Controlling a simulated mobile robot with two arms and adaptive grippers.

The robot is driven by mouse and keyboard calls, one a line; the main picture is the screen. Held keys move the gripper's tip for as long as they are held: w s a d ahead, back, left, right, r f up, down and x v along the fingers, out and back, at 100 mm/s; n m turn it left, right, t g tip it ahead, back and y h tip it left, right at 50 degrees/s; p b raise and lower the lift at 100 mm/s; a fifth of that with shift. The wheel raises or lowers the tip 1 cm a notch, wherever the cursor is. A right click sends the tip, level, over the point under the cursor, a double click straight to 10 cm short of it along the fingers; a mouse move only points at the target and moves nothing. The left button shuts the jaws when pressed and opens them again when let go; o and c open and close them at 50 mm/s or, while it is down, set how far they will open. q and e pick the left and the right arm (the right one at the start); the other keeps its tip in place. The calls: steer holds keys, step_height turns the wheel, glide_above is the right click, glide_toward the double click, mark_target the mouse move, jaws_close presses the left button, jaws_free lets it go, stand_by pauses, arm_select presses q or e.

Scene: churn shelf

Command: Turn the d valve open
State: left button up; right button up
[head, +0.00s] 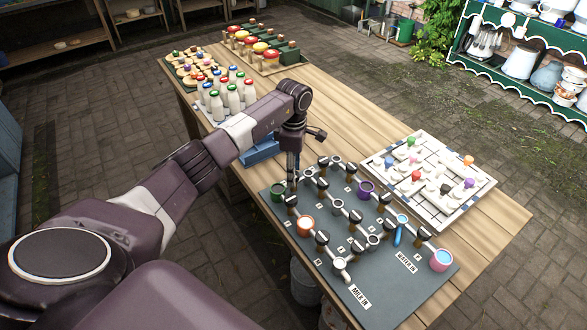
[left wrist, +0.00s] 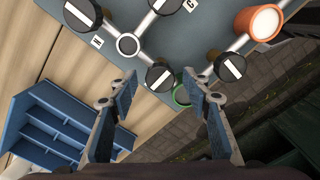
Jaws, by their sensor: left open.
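A dark grey valve board (head: 378,293) lies on the wooden table, carrying silver pipes and several black round valve knobs with white bars. Small letter tags stand beside the knobs; I cannot read which is d. My left gripper (head: 292,178) is over the board's far left corner, near the green cup (head: 278,191). In the left wrist view the open fingers (left wrist: 168,93) are apart and empty, with one black knob (left wrist: 160,76) showing between and beyond the tips. Another knob (left wrist: 231,66) is just right of them. I cannot tell whether any finger touches. My right gripper is not seen.
Orange (head: 305,226), purple (head: 366,188) and pink-rimmed (head: 441,260) cups sit on the board. A white maze board (head: 440,200) with coloured pegs lies behind it. A blue compartment tray (left wrist: 42,110) and several milk bottles (head: 233,98) stand to the left.

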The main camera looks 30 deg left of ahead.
arm_select(q)
steer(key=shift+f, duration=0.1)
steer(key=c, duration=1.2)
steer(key=shift+o, duration=0.2)
